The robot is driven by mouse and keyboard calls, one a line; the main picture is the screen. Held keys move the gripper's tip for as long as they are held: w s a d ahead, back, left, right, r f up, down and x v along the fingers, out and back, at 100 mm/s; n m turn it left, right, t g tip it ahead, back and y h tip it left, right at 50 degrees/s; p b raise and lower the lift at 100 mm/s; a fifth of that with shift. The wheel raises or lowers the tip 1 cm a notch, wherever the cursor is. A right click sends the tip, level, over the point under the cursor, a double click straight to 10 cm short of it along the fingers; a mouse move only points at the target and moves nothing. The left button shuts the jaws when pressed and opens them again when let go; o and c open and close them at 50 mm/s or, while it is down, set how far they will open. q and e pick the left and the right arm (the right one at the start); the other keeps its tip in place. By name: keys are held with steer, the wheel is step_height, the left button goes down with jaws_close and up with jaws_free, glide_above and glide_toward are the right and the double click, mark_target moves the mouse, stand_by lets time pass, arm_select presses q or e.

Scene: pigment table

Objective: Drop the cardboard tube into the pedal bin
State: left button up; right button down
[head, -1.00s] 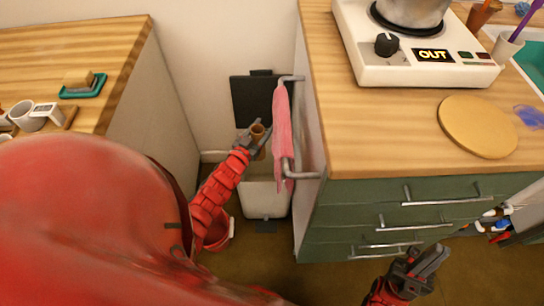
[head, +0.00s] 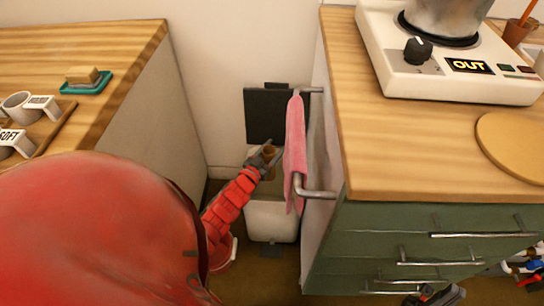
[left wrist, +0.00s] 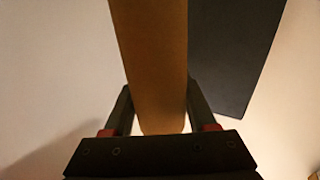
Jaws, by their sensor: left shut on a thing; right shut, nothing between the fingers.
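The cardboard tube (head: 269,152) is brown and held in my left gripper (head: 264,156), which is shut on it. In the left wrist view the tube (left wrist: 155,60) runs between the two fingers (left wrist: 160,115). The white pedal bin (head: 270,219) stands on the floor in the gap between the counters. Its dark lid (head: 268,112) is raised against the wall. In the head view the tube and gripper appear over the bin's opening; their height above it is hard to tell. My right gripper (head: 436,296) shows only partly at the bottom edge, shut and empty.
A pink towel (head: 296,150) hangs on a metal rail (head: 318,193) close to the right of my left gripper. The green drawer cabinet (head: 400,240) bounds the gap on the right.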

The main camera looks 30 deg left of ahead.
arm_select(q)
steer(key=o, duration=1.4)
steer(key=shift+s, duration=0.15)
steer(key=s+p, duration=0.1)
steer(key=s, duration=0.4)
steer(key=s+p, duration=0.1)
steer(key=s, duration=0.5)
steer(key=s+p, duration=0.1)
steer(key=s, duration=0.5)
steer(key=shift+d+p, duration=0.25)
steer(key=shift+p, duration=0.1)
steer(key=shift+s, duration=0.15)
